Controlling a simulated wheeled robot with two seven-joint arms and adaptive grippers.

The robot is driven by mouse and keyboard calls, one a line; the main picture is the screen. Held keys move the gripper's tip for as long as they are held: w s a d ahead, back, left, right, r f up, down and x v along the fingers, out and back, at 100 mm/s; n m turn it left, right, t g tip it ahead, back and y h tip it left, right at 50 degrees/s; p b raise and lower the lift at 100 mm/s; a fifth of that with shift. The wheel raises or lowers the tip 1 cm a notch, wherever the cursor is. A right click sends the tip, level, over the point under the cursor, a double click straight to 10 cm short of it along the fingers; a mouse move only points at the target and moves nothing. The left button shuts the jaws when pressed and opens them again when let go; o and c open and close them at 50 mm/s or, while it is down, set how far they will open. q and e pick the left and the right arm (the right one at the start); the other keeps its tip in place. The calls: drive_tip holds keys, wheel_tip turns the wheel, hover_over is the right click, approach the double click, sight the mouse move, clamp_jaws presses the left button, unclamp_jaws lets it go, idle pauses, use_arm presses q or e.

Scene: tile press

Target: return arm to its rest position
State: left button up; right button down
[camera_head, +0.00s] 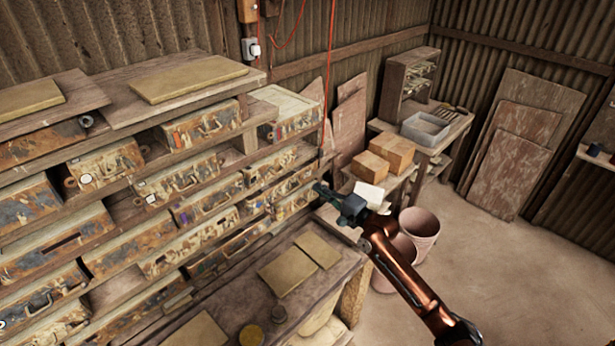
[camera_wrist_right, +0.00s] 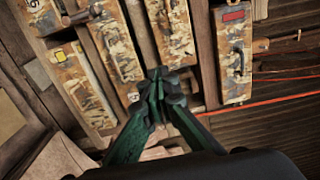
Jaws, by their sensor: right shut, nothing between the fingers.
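My right arm, copper-coloured, comes in from the lower right in the head view. Its dark gripper (camera_head: 322,190) is shut and empty, in front of the right end of the drawer rack (camera_head: 225,160). In the right wrist view the green fingers of the right gripper (camera_wrist_right: 158,80) meet at their tips, with worn, paint-spattered drawers (camera_wrist_right: 165,40) behind them. No object is between the fingers. My left gripper does not show in either view.
Below the rack is a wooden bench (camera_head: 325,285) with flat tan tiles (camera_head: 288,271) on it. Beyond my arm are cardboard boxes (camera_head: 392,150), a grey tray (camera_head: 426,129) and round bins (camera_head: 420,226). Open floor (camera_head: 520,270) lies at the right. A red cord (camera_head: 329,70) hangs near the gripper.

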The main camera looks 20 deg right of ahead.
drive_tip(key=s+a+f+n+g+h, duration=0.1)
drive_tip(key=s+a+f+n+g, duration=0.25)
drive_tip(key=s+f, duration=0.65)
drive_tip(key=s+a+f+n+g+h, duration=0.2)
drive_tip(key=s+f+n+g, duration=0.15)
drive_tip(key=s+f, duration=0.65)
drive_tip(key=s+d+f+n+g+h, duration=0.2)
drive_tip(key=s+f, duration=0.2)
drive_tip(key=s, duration=0.6)
drive_tip(key=s+d+f+n+g+h, duration=0.1)
drive_tip(key=s+d+f+n+g, duration=0.15)
drive_tip(key=s, duration=0.65)
drive_tip(key=s+d+f+n+g+h, duration=0.15)
drive_tip(key=s+f, duration=0.25)
drive_tip(key=s, duration=0.6)
wheel_tip(320, 180, down, 37)
drive_tip(key=s+a+n+g+b, duration=0.1)
drive_tip(key=b, duration=0.6)
drive_tip(key=s+f+g+b, duration=0.1)
drive_tip(key=s+f+b, duration=0.4)
drive_tip(key=s+f, duration=1.4)
wheel_tip(320, 180, down, 4)
drive_tip(key=shift+s+a+r+n+g, duration=0.15)
drive_tip(key=shift+s+a+n+g, duration=0.15)
drive_tip(key=shift+s+n, duration=0.1)
